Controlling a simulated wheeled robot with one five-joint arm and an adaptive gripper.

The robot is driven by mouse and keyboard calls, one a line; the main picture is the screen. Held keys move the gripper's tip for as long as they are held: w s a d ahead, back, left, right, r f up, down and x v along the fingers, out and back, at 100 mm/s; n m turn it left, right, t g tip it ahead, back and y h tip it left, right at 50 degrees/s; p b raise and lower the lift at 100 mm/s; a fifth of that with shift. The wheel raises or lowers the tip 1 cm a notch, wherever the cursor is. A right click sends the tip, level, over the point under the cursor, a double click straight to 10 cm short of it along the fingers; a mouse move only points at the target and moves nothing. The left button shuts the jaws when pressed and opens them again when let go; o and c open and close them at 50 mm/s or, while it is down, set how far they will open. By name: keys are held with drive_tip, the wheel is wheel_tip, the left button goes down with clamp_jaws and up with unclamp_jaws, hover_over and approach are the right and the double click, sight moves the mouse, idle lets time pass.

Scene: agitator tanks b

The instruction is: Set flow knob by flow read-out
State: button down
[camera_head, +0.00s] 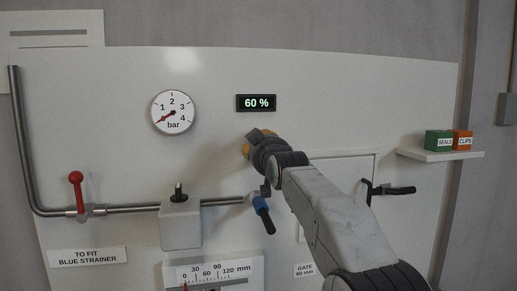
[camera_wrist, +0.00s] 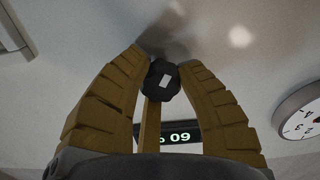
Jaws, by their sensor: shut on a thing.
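The flow read-out (camera_head: 257,103) on the white panel shows 60 %. It also shows upside down, partly hidden behind a finger, in the wrist view (camera_wrist: 180,137). The flow knob (camera_wrist: 161,80) is black with a white mark on its face. It sits between the tips of my gripper's yellow fingers in the wrist view. My gripper (camera_wrist: 162,70) is shut on it. In the head view my gripper (camera_head: 253,144) is against the panel just below the read-out, and the knob is hidden behind it.
A round bar gauge (camera_head: 173,113) is left of the read-out, its red needle pointing lower left. A red-handled valve (camera_head: 76,190) and a grey box with a black knob (camera_head: 180,222) sit on the pipe. A shelf (camera_head: 441,154) with small boxes is right.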

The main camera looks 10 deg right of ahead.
drive_tip(key=m, duration=0.4)
drive_tip(key=shift+s+r, duration=0.1)
drive_tip(key=shift+r, duration=0.2)
drive_tip(key=shift+m+b, duration=0.4)
drive_tip(key=shift+m, duration=1.8)
drive_tip(key=c, duration=1.2)
unclamp_jaws()
drive_tip(key=o, duration=0.4)
drive_tip(key=shift+f, duration=0.2)
drive_tip(key=shift+s, duration=5.9)
